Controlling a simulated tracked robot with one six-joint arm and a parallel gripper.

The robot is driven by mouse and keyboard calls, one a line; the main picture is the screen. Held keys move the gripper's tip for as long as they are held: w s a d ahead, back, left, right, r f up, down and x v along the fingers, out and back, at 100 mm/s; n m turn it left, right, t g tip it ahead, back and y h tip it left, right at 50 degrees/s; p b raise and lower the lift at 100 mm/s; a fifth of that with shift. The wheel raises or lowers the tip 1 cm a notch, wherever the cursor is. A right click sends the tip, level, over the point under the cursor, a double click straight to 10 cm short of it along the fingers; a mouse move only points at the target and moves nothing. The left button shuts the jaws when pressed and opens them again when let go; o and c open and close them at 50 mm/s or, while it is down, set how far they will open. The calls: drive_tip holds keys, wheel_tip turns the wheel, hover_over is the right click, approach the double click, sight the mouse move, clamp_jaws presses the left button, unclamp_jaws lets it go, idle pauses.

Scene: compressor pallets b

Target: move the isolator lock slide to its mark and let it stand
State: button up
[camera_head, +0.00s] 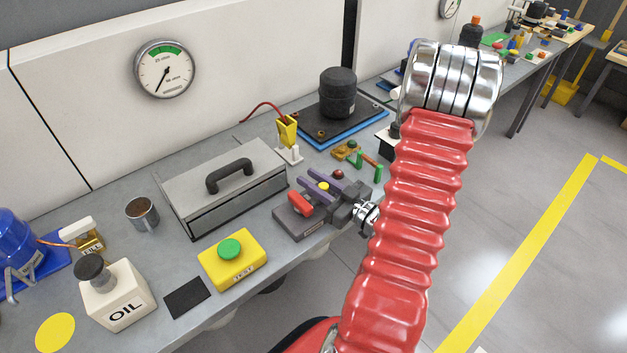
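The isolator lock slide appears to be the red piece (300,203) on a dark grey block (292,222) near the bench's front edge, right of the grey toolbox. My gripper (305,180) reaches in from the right, with two purple fingers pointing left over the block. The fingers look apart, with a yellow round spot (323,186) showing by them. The red piece lies just in front of the nearer finger; I cannot tell whether they touch. My gripper hides the block's right end, and I cannot make out the slide's mark.
A grey toolbox (205,210) stands left of the block. A yellow box with a green button (245,268) and a black pad (187,297) lie in front of it. Behind my gripper are green pegs (359,159), a yellow holder (286,130) and a dark compressor (337,92).

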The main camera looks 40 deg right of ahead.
drive_tip(key=o, duration=0.4)
drive_tip(key=shift+s+d, duration=0.1)
drive_tip(key=shift+s, duration=0.1)
drive_tip(key=s, duration=0.4)
drive_tip(key=s+d, duration=0.1)
drive_tip(key=s, duration=0.8)
drive_tip(key=shift+s+d+f, duration=0.1)
drive_tip(key=shift+s+d, duration=0.1)
drive_tip(key=shift+s, duration=0.1)
idle(0.6)
